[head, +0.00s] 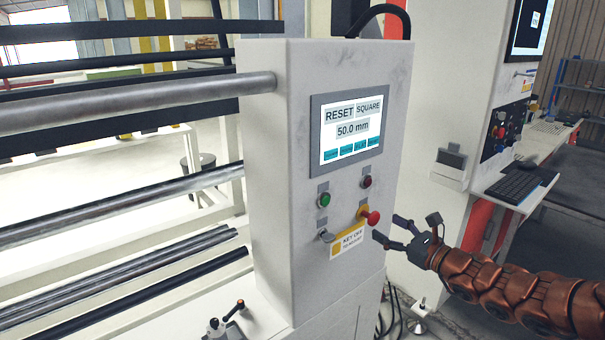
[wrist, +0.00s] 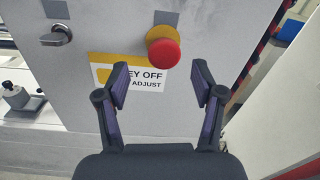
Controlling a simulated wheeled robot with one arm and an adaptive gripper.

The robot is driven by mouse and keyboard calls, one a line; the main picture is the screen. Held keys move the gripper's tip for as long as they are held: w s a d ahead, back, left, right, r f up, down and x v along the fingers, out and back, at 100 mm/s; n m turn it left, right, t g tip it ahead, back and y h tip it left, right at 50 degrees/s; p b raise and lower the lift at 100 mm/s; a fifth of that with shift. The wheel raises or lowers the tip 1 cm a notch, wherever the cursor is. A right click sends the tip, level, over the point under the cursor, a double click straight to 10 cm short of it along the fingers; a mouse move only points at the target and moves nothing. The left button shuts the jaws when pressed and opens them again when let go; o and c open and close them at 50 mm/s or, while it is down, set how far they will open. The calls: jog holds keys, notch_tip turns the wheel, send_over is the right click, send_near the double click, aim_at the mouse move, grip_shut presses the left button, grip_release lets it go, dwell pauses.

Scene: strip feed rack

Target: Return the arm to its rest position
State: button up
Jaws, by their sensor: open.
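My gripper (head: 385,230) is at the end of my copper-coloured arm, which reaches in from the lower right in the head view. Its fingers are spread and empty, just right of the control cabinet's (head: 268,200) front face. In the wrist view my gripper (wrist: 160,85) shows two dark fingers apart, with nothing between them. The red emergency knob (head: 371,218) on its yellow base is just ahead of the fingers. The knob (wrist: 164,53) also shows above the fingertips in the wrist view. I cannot tell whether a finger touches the cabinet.
A "KEY OFF TO ADJUST" label (head: 347,241) and key switch (head: 327,236) sit by the knob. Above are a green button (head: 324,199), a dark red button (head: 366,181) and a screen (head: 350,130) reading 50.0 mm. A desk with a keyboard (head: 516,185) stands right.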

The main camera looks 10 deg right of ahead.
jog(key=s+a+r+n+g+y+p, duration=0.1)
jog(key=s+a+r+n+g+y, duration=0.15)
jog(key=a, duration=0.25)
jog(key=s+a+r+n+g+y, duration=0.1)
jog(key=a+n, duration=0.3)
jog(key=a, duration=0.1)
jog(key=s+a+r+n+g+y+p, duration=0.1)
jog(key=s+a+r+n+g, duration=0.15)
jog(key=a, duration=0.25)
jog(key=s+a+f+n+g+p, duration=0.1)
jog(key=s+a+f+n+g, duration=0.1)
jog(key=s+a+n+g, duration=0.75)
jog(key=s+a+f+n+h+p, duration=0.1)
jog(key=s+n+h, duration=0.1)
jog(key=s, duration=0.3)
jog(key=s+a+f+n+h, duration=0.1)
jog(key=s+a+n, duration=0.1)
jog(key=s, duration=0.3)
jog(key=s+d+f+n+g+h+p, duration=0.1)
jog(key=s+d+n+g+h+p, duration=0.1)
jog(key=s+d+n+h, duration=0.4)
jog(key=s+d+h, duration=0.4)
jog(key=s+d, duration=0.4)
jog(key=s, duration=0.1)
jog(key=shift+d+f+p, duration=0.2)
jog(key=shift+p, duration=0.2)
